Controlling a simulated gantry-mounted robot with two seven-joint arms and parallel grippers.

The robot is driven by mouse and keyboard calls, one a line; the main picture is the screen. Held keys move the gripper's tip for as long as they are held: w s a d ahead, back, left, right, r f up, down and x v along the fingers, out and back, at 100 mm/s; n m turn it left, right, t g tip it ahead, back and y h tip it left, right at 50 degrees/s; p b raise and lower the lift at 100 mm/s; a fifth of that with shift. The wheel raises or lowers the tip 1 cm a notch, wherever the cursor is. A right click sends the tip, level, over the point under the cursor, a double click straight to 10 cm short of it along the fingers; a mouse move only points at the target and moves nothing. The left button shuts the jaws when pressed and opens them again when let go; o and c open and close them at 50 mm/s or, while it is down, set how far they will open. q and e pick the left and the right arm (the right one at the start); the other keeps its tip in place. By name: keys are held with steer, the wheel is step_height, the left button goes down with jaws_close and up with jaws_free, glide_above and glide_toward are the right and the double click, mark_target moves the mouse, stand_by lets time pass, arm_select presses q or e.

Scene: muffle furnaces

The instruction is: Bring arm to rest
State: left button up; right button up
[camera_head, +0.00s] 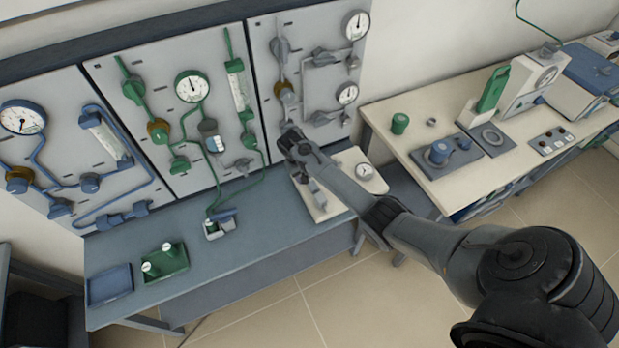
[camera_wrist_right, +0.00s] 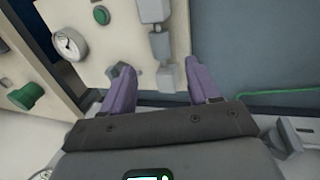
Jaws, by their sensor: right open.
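My right arm reaches in from the lower right in the head view. Its gripper end (camera_head: 296,150) is over the back of the blue-grey bench (camera_head: 245,225), in front of the right wall panel (camera_head: 345,75). In the right wrist view the two fingers (camera_wrist_right: 158,78) are spread apart with nothing clamped between them. Beyond them is a cream device (camera_wrist_right: 112,45) with grey fittings (camera_wrist_right: 160,45), a round gauge (camera_wrist_right: 69,44) and a green knob (camera_wrist_right: 101,14). Whether the fingers touch the device cannot be told. My left gripper is not in view.
Wall panels with gauges, valves and pipes line the bench's back. A green tray (camera_head: 165,262) and a blue tray (camera_head: 109,284) sit at its left end. A cream table (camera_head: 440,185) with instruments stands at the right. Tiled floor (camera_head: 320,300) shows in front.

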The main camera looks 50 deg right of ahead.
steer(key=shift+a+r, duration=0.15)
steer(key=shift+r, duration=0.45)
steer(key=s+a+n+t, duration=0.2)
steer(key=s+a+n, duration=0.1)
steer(key=s+a, duration=0.5)
steer(key=s+a+n+t, duration=0.1)
steer(key=s+a+n, duration=0.2)
steer(key=s+a, duration=0.55)
steer(key=s+a+r+n+t+y, duration=0.2)
steer(key=s+a+r+y, duration=0.1)
steer(key=s+a+r, duration=0.8)
step_height(320, 180, up, 18)
steer(key=w+p, duration=0.1)
steer(key=p, duration=1.8)
steer(key=shift+w+a+f, duration=0.2)
steer(key=shift+w+f, duration=0.05)
steer(key=shift+w, duration=0.15)
